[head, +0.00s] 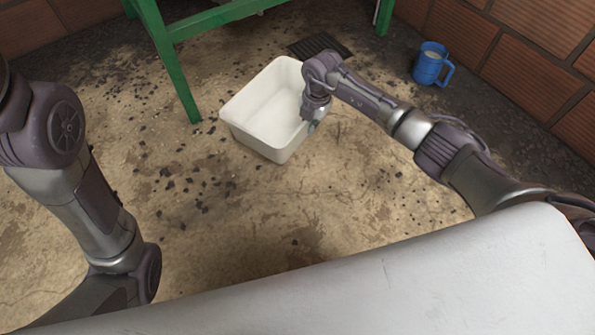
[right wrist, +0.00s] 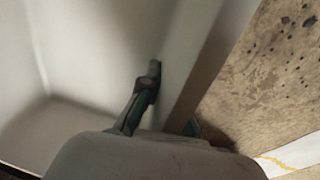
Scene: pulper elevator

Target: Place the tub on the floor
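The white rectangular tub (head: 262,132) is upright and looks empty in the middle of the head view. I cannot tell whether its base touches the floor (head: 230,225). My right gripper (head: 311,121) is at the tub's right wall. In the right wrist view, the gripper (right wrist: 172,98) has one finger inside the tub against its wall (right wrist: 205,65) and the other finger outside, partly hidden by that wall. It looks shut on the wall. My left arm shows at the left of the head view, but its gripper is out of view.
A green metal frame (head: 172,60) stands behind the tub to the left. A dark floor grate (head: 325,46) lies behind it. A blue mug (head: 431,64) stands by the brick wall (head: 530,60) at right. The floor in front is clear except for dark crumbs.

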